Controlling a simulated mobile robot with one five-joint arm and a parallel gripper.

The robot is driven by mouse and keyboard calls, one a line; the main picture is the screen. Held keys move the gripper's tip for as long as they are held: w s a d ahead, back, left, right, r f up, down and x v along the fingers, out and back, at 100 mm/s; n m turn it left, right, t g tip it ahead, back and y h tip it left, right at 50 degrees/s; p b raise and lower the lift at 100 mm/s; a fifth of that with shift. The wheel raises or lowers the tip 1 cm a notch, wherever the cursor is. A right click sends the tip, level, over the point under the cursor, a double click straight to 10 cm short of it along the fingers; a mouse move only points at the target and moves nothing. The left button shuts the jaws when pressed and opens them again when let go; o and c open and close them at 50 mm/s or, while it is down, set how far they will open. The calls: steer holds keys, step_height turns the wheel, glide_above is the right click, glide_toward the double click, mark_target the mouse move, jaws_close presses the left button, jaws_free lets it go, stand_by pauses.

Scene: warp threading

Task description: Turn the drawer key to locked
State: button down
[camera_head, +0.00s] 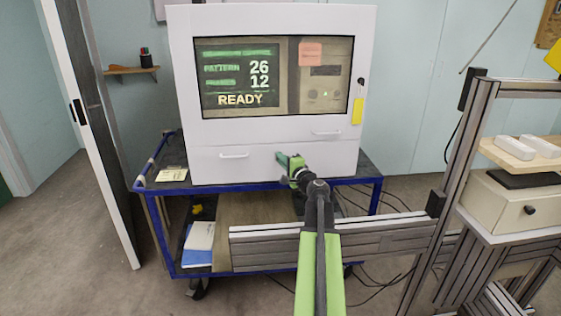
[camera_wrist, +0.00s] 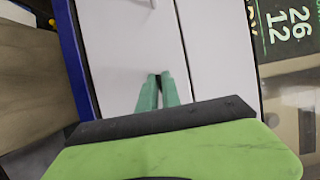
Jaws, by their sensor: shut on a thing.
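My gripper (camera_head: 285,160) is at the front of the white cabinet's lower drawer (camera_head: 217,165), right of the drawer's pull handle (camera_head: 235,155). In the wrist view the green fingertips of my gripper (camera_wrist: 158,82) are close together against the white drawer front (camera_wrist: 125,60). They are shut on a small dark thing, which appears to be the drawer key (camera_wrist: 158,78). It is mostly hidden between the fingers, so its angle cannot be told. The head view does not show the key.
The cabinet stands on a blue-framed cart (camera_head: 161,240); its screen (camera_head: 240,85) reads READY. A yellow tag (camera_head: 357,111) hangs below a black knob or key (camera_head: 361,82) on the upper panel. A metal-profile frame (camera_head: 465,150) stands close on the right, with a rail (camera_head: 385,236) crossing behind my arm.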

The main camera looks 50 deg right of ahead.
steer(key=shift+s+d, duration=0.15)
steer(key=shift+d, duration=0.1)
steer(key=n+g+h+p, duration=0.1)
steer(key=n+g+p, duration=0.1)
steer(key=n+p, duration=0.1)
steer(key=n+g+h+p, duration=0.1)
steer(key=n+g+p, duration=0.1)
steer(key=n, duration=0.3)
steer(key=n+g+h+p, duration=0.1)
steer(key=n+g+p, duration=0.1)
steer(key=n+p, duration=0.2)
steer(key=shift+w+a+r+n+g+p, duration=0.3)
steer(key=shift+a+r+n+p, duration=0.05)
steer(key=shift+n, duration=0.25)
steer(key=shift+h, duration=0.3)
stand_by(0.3)
steer(key=c, duration=1.6)
jaws_free()
